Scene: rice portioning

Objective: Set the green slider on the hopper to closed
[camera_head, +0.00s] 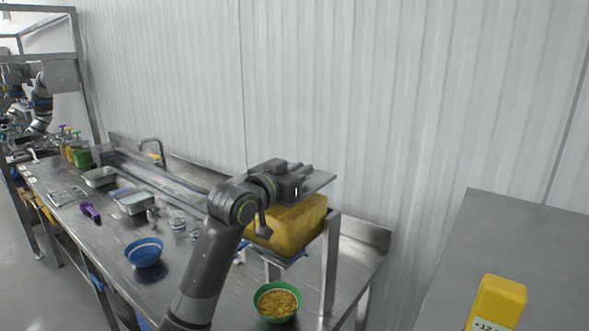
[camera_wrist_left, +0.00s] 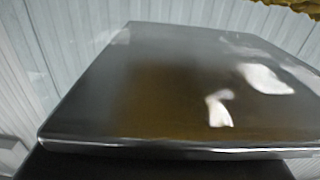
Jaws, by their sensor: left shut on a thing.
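The hopper (camera_head: 292,228), a yellow-looking container of rice on a metal stand, is at the middle right of the head view, partly behind my left arm. A flat grey metal plate (camera_head: 318,182) is tilted just above its top. My left gripper (camera_head: 304,180) is shut on this plate, which also fills much of the left wrist view (camera_wrist_left: 190,85). Rice shows at that view's top right corner. I cannot make out the green slider; my arm hides part of the hopper. My right gripper is not in view.
A green bowl (camera_head: 261,308) holding rice stands below the hopper. A blue bowl (camera_head: 143,258) and a purple scoop (camera_head: 91,212) are to the left on the steel table (camera_head: 110,265). A yellow container (camera_head: 500,297) is on the right-hand table (camera_head: 500,235).

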